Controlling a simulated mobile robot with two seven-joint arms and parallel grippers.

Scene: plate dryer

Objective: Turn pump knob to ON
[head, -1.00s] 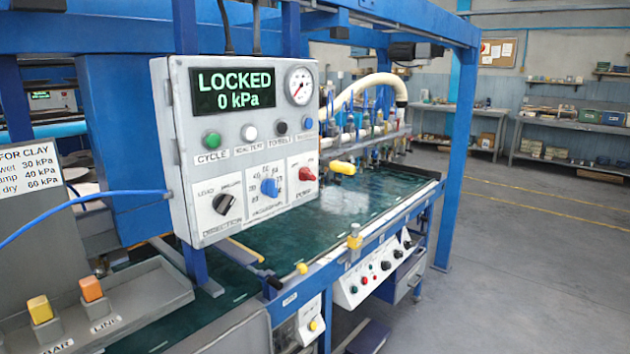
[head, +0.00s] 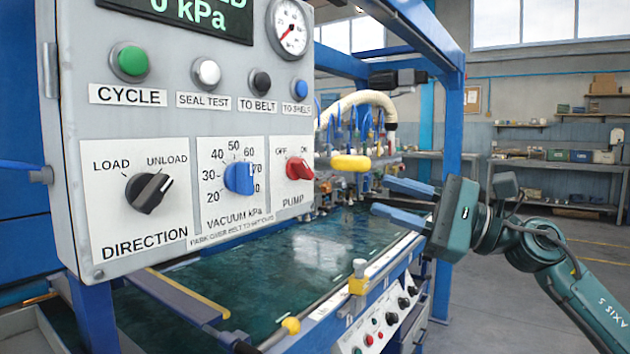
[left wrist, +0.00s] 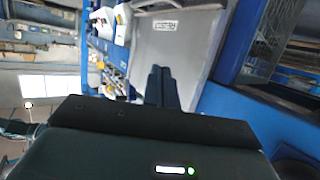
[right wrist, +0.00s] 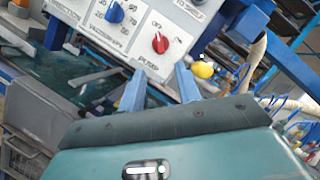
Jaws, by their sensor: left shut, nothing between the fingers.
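The red pump knob (head: 299,169) sits at the lower right of the grey control panel (head: 60,200), between the labels OFF and ON. Its pointer seems turned toward OFF. It also shows in the right wrist view (right wrist: 161,43), ahead of the fingers. My right gripper (head: 381,196) is open and empty, to the right of the panel and apart from the knob; its two spread fingers show in the right wrist view (right wrist: 158,84). My left gripper (left wrist: 160,70) is shut and empty in the left wrist view, away from the knob, and is out of the head view.
The blue vacuum knob (head: 239,178) is just left of the pump knob, and the black direction knob (head: 148,192) farther left. A yellow handle (head: 351,163) sticks out right of the panel. A wet green belt (head: 310,255) lies below. Open floor is at the right.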

